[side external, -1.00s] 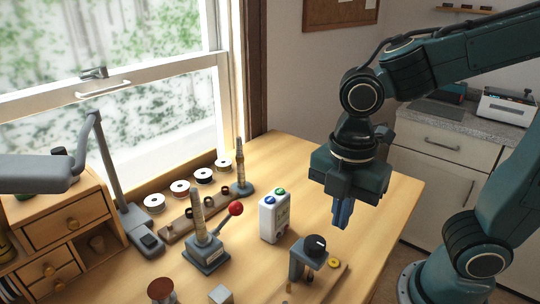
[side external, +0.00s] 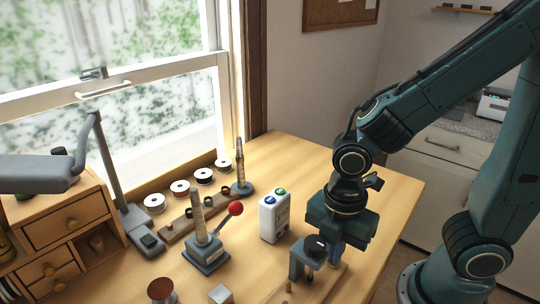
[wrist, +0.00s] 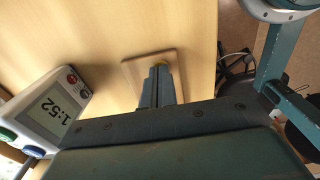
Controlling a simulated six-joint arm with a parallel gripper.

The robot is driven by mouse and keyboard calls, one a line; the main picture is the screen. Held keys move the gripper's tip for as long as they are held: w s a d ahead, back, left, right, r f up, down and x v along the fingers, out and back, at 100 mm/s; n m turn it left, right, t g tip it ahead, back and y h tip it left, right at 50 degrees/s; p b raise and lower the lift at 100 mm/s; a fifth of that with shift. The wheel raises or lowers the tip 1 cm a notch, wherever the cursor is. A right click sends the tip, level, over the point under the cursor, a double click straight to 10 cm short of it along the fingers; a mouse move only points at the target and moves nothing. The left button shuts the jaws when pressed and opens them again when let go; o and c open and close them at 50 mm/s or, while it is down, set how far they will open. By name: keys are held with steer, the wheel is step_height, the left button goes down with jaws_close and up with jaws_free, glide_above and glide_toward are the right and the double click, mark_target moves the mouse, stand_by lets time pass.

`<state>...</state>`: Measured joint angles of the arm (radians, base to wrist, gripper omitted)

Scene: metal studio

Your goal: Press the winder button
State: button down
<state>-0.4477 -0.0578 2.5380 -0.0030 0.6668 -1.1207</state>
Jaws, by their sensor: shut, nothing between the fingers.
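The winder (side external: 309,251), a grey stand with a black knob on top, sits on a wooden board (side external: 333,283) near the table's front right. My gripper (side external: 335,265) points down, shut and empty, just right of the winder and over the button. In the wrist view, its fingertips (wrist: 160,69) overlap the board. I cannot tell whether they touch the button.
A white timer (side external: 274,218) with green and blue buttons stands left of my gripper; its display reads 1:52 in the wrist view (wrist: 52,110). A lever device with a red ball (side external: 236,208) and several wire spools stand further left. The table behind the timer is clear.

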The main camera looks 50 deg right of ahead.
steer(key=shift+f, duration=0.1)
steer(key=shift+s+d+f, duration=0.1)
steer(key=shift+s+f, duration=0.05)
steer(key=shift+f, duration=0.65)
steer(key=shift+r, duration=0.7)
step_height(320, 180, up, 8)
stand_by(0.4)
steer(key=shift+w, duration=0.2)
